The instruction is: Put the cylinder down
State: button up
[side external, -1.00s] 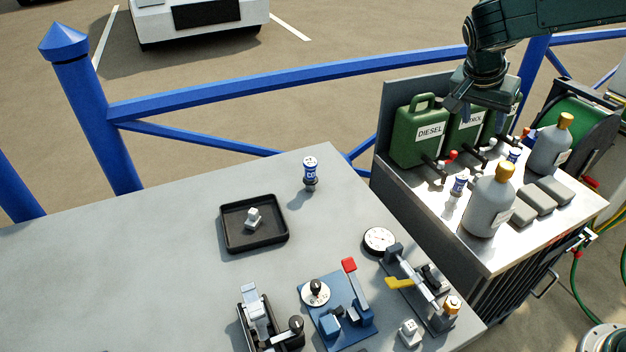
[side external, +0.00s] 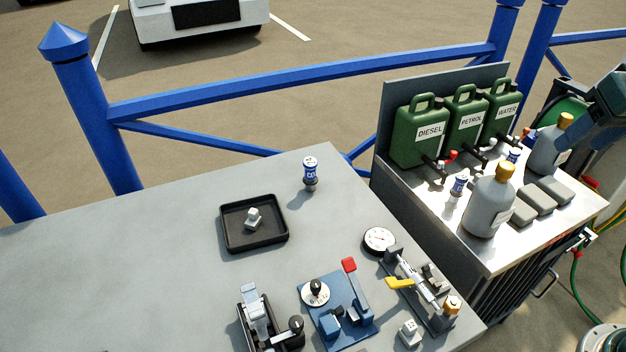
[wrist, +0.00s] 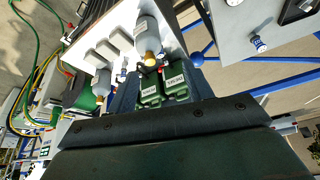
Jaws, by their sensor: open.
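Two grey cylinders with yellow caps stand upright on the metal cart top. The front cylinder (side external: 489,207) is fully clear of my gripper. The rear cylinder (side external: 547,150) is partly covered at its right by my dark gripper (side external: 580,137) at the right edge of the side view. I cannot tell whether they touch. In the wrist view one cylinder (wrist: 148,32) is at the upper middle and another (wrist: 102,82) is to its left. No cylinder shows held between the jaws, which are open; the fingertips are hard to make out.
Green cans (side external: 418,135) labelled diesel, petrol and water stand along the back of the cart (side external: 480,255). Grey blocks (side external: 537,200) lie beside the cylinders. The grey table (side external: 130,260) holds a black tray (side external: 230,243), a blue-and-white bottle (side external: 310,172) and clamps.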

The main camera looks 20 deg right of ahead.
jog(key=s+a+f+n+t+y, duration=0.1)
jog(key=s+a+n, duration=0.1)
jog(key=s, duration=0.5)
jog(key=shift+s+a+f+n, duration=0.3)
jog(key=shift+f+n, duration=0.1)
jog(key=shift+n, duration=0.5)
dwell(0.4)
